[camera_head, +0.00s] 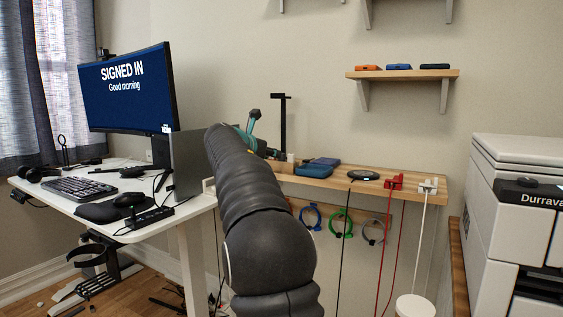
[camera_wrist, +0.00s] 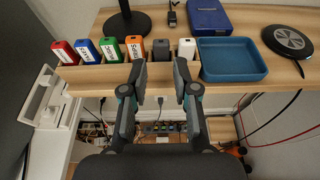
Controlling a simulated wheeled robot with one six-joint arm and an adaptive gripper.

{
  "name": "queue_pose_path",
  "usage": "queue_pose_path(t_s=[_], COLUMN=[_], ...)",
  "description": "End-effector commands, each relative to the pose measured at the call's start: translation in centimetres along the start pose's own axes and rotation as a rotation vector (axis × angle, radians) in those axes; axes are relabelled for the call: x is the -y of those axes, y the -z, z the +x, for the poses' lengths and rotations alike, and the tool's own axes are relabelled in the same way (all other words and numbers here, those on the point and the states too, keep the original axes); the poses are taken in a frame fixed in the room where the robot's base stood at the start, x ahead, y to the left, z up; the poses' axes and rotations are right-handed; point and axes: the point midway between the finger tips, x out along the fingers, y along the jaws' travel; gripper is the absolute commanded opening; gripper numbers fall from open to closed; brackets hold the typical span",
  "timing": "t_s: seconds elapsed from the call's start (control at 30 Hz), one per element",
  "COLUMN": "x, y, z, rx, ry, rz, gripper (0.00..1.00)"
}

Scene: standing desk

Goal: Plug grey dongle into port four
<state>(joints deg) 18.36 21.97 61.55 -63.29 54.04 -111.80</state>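My gripper (camera_wrist: 160,80) is open in the wrist view, its two fingertips apart with nothing between them. Just beyond the tips, a wooden rack (camera_wrist: 88,82) holds a row of upright dongles. A dark greyish dongle (camera_wrist: 161,48) stands in line with the finger gap, between an orange dongle (camera_wrist: 134,46) and a white dongle (camera_wrist: 187,47). I see no contact with it. In the head view a black hub-like device (camera_head: 148,217) lies on the white desk; its port numbers are too small to read.
A blue tray (camera_wrist: 232,60) sits right of the rack, with a round black pad (camera_wrist: 288,40) farther right. Red, blue and green dongles stand at left. A black stand base (camera_wrist: 127,22) is behind. Cables hang below the wooden shelf (camera_head: 418,182).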

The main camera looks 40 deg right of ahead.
Motion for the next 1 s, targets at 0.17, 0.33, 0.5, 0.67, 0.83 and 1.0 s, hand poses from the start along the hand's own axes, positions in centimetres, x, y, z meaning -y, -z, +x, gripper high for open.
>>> queue_pose_path(t_s=[0.17,0.33,0.5,0.67,0.83,1.0], x=[0.1,0.2,0.2,0.2,0.2,0.1], y=[0.2,0.3,0.3,0.4,0.4,0.5], z=[1.3,3.8,5.2,5.4,5.4,5.4], rx=[-0.001,-0.001,-0.001,-0.002,-0.003,-0.004], ry=[0.001,0.001,0.000,0.000,0.000,0.000], rz=[0.000,0.001,0.001,0.001,0.000,-0.001], gripper=[0.29,0.29,0.29,0.29,0.12,0.05])
